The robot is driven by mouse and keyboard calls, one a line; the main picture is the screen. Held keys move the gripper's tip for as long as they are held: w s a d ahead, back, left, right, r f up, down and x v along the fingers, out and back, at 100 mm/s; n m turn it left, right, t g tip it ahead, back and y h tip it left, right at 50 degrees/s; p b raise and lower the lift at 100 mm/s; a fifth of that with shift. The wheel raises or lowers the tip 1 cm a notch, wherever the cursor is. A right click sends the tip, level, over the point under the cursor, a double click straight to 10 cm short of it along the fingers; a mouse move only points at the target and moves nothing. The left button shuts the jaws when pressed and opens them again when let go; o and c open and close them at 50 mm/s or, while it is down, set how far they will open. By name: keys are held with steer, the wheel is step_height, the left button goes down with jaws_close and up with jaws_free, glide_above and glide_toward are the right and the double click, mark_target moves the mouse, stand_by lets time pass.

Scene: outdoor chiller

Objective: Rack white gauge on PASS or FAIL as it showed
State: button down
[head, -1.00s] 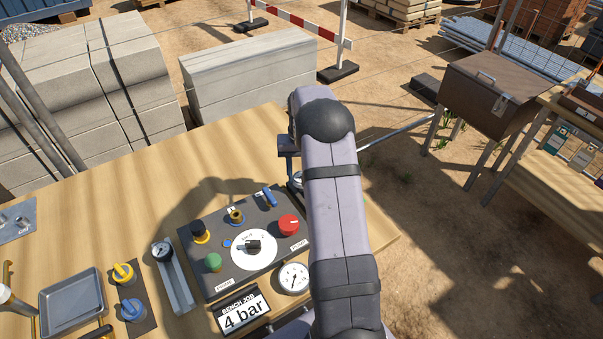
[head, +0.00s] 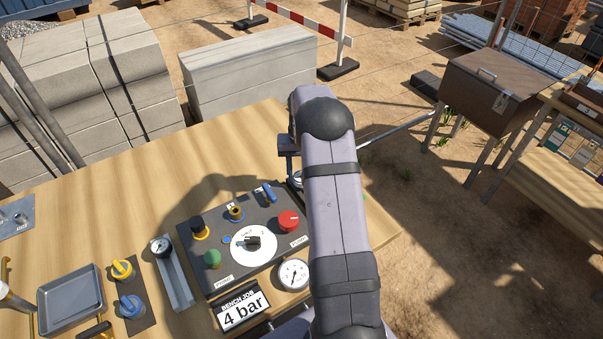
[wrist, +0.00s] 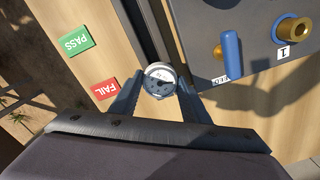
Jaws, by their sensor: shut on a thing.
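My gripper (wrist: 160,88) is shut on a small round gauge (wrist: 160,76) with a white face and grey rim. The gauge sits between both fingertips in the wrist view; its reading is too small to tell. A green PASS label (wrist: 75,41) and a red FAIL label (wrist: 104,89) lie to the left of the gauge, on the wooden bench. FAIL is the nearer one to my left finger. A dark grooved rail (wrist: 158,30) runs beyond the gauge, between the labels and the grey panel. In the head view my arm hides most of the gripper and the labels.
The grey test panel (head: 196,269) carries knobs, valves and a white dial disc (head: 245,260). A gauge (head: 161,246) stands in a grey channel, and a larger white gauge (head: 293,274) sits near the "4 bar" sign (head: 242,310). A tray (head: 71,327) is at left. The back bench is clear.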

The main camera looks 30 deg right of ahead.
steer(key=shift+f+b, duration=0.3)
steer(key=shift+f, duration=0.3)
steer(key=shift+c, duration=2.2)
jaws_free()
steer(key=shift+r, duration=0.1)
step_height(320, 180, up, 7)
steer(key=p, duration=0.5)
